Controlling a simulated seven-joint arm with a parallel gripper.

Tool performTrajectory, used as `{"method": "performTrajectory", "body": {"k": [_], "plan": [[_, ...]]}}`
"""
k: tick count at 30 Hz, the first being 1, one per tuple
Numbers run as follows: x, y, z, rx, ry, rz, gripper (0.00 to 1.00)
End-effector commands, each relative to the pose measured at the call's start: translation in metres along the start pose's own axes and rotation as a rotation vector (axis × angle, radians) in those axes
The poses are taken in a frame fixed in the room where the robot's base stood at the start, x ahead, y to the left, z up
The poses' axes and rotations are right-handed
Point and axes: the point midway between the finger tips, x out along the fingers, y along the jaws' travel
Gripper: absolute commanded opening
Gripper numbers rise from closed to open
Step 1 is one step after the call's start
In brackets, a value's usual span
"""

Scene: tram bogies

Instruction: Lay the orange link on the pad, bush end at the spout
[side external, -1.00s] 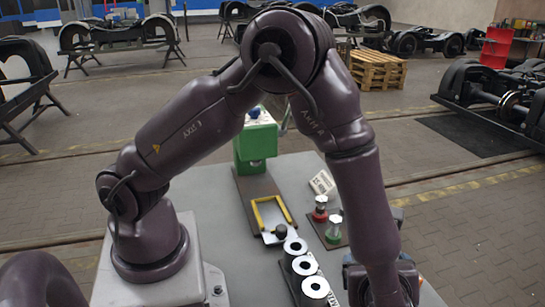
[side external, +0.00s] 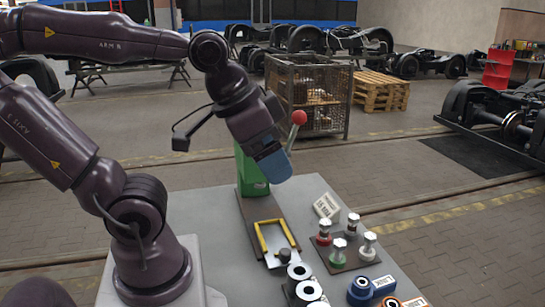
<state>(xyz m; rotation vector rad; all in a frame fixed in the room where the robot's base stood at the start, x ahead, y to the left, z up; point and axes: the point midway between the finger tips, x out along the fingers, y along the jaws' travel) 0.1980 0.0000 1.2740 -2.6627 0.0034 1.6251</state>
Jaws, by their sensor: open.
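The orange link (side external: 390,302) lies at the bottom edge of the view, right of centre, and is mostly cut off; only a ringed end shows. A yellow U-shaped frame (side external: 262,240) stands on a dark plate before the green machine (side external: 246,172). A pale plate (side external: 278,260) lies at the frame's near end; I cannot tell which surface is the pad, and no spout is clear. My gripper (side external: 273,166), with bluish fingers, is open in front of the green machine, above the far end of the table and well away from the orange link. The gap between its fingers is hidden.
A blue link (side external: 362,290) lies beside the orange one. Several capped posts (side external: 338,249) stand on a dark plate (side external: 350,262) right of the yellow frame. White-topped rollers (side external: 300,272) stand in front. A red-balled lever (side external: 299,118) rises near my gripper. A sign (side external: 326,206) stands behind the posts.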

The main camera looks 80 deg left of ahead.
Motion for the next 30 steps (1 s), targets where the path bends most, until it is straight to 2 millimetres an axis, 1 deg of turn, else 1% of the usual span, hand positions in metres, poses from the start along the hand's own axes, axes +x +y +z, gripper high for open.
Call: {"method": "performTrajectory", "body": {"k": [3,14,17,20,23,30], "plan": [[-0.002,0.000,0.001,-0.025,0.019,0.011,0.71],[-0.002,0.001,0.001,-0.020,0.017,0.011,0.71],[0.001,0.007,0.001,0.010,-0.001,0.026,0.71],[0.018,0.020,0.005,0.066,-0.089,0.055,0.71],[0.040,0.035,0.005,0.147,-0.200,0.074,0.71],[0.097,0.063,0.004,0.449,-0.471,0.003,0.71]]}}
